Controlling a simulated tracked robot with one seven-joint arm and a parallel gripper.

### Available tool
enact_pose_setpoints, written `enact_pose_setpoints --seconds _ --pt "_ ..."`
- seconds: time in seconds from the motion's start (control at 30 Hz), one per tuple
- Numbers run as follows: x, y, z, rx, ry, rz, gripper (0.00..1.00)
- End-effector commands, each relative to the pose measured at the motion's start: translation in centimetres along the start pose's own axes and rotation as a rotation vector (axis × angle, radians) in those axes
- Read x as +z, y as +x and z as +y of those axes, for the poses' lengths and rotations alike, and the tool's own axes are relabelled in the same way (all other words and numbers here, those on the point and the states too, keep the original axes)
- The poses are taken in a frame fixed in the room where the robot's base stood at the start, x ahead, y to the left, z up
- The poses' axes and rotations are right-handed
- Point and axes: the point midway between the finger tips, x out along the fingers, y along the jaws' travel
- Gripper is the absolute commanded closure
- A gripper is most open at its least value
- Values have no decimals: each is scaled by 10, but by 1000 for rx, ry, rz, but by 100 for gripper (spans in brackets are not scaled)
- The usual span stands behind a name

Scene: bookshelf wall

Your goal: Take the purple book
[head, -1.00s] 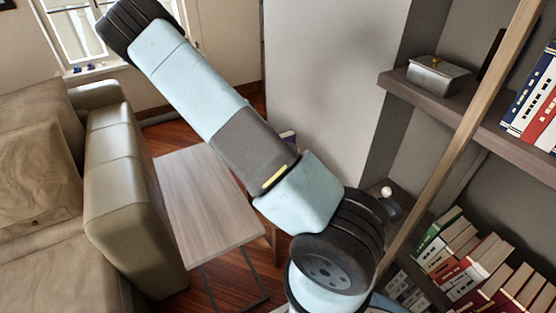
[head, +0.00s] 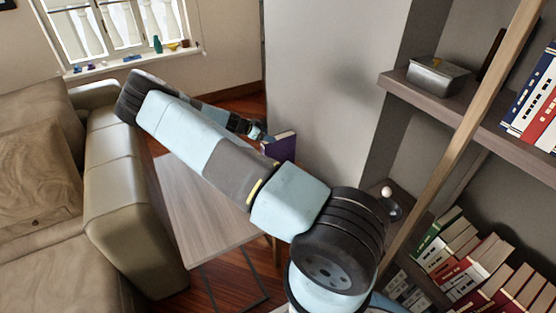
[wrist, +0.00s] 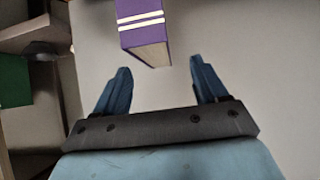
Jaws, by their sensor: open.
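The purple book (wrist: 139,14) shows at the top of the wrist view, with two white stripes across its spine and its pale page edge facing my gripper. My gripper (wrist: 160,82) is open and empty, its two blue fingers apart. The book lies just beyond the fingertips, roughly in line with the gap between them. In the head view the purple book (head: 279,146) stands behind my arm by the pale wall, its lower part hidden. My gripper (head: 262,134) shows small beside it at the left, and I cannot tell there whether they touch.
A wooden side table (head: 205,205) stands under my arm, beside a beige sofa (head: 130,200). Shelves on the right hold a metal box (head: 438,76) and several books (head: 465,255). A slanted wooden pole (head: 470,125) stands before them. A window sill (head: 135,62) carries small objects.

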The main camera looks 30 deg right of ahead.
Motion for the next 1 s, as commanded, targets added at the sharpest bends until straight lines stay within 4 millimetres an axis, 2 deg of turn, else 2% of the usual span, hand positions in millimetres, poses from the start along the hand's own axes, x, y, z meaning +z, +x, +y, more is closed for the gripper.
enact_pose_setpoints --seconds 0.1,0.47,0.73,1.0 --pt "0 16 1 2 0 0 28" --pt "-1 36 3 3 0 0 28" --pt "-2 72 6 2 1 -1 28" --pt "-2 77 6 1 0 0 28"
